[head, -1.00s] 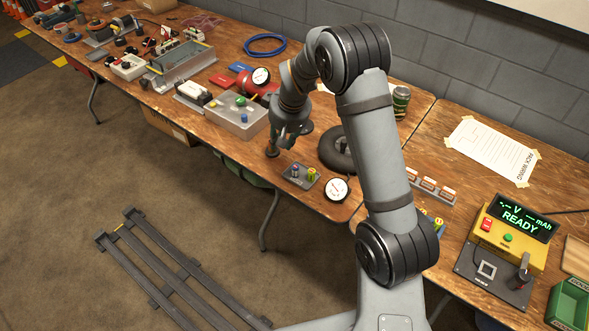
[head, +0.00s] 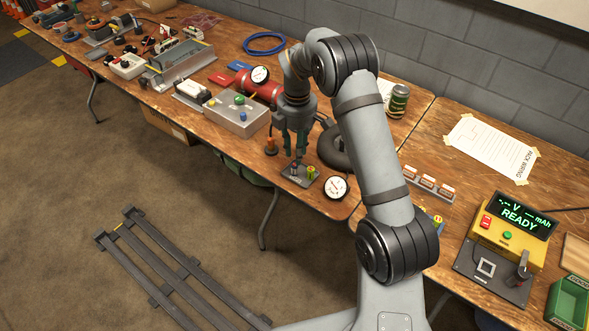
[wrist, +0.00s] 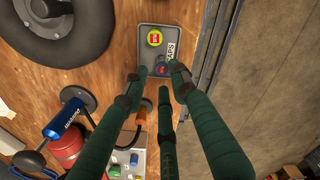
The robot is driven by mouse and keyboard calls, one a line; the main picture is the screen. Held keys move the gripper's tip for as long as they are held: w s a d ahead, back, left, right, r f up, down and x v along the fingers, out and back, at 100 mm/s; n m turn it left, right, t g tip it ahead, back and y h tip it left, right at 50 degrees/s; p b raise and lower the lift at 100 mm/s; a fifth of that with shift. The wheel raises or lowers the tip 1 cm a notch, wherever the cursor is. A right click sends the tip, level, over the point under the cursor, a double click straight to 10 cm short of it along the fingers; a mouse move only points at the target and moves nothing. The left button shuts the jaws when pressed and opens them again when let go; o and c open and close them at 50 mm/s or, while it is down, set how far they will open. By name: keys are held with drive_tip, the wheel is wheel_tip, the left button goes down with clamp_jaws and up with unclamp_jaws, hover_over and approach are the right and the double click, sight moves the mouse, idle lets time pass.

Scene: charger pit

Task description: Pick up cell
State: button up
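No thing in view is clearly labelled as the cell. A small grey tray (head: 299,177) near the table's front edge holds two short upright cylinders. My gripper (head: 294,156) points down over the tray's left part. In the wrist view its green fingers are spread, with tips around the near side of the blue cylinder; contact cannot be told. A small orange cylinder (head: 271,146) stands left of my gripper, beside the grey box.
A black ring (head: 333,148) lies behind the tray and a round gauge (head: 336,187) to its right. A grey box with knobs (head: 237,116) and a red cylinder (head: 262,89) stand left. A yellow charger (head: 508,240) reading READY is at far right.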

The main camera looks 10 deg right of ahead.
sight(294, 165)
drive_tip(key=shift+a+f+p, duration=0.2)
drive_tip(key=shift+f, duration=1.2)
drive_tip(key=shift+a+f+p, duration=0.15)
drive_tip(key=shift+f, duration=1.2)
drive_tip(key=shift+w, duration=0.1)
drive_tip(key=c, duration=0.3)
drive_tip(key=c, duration=0.4)
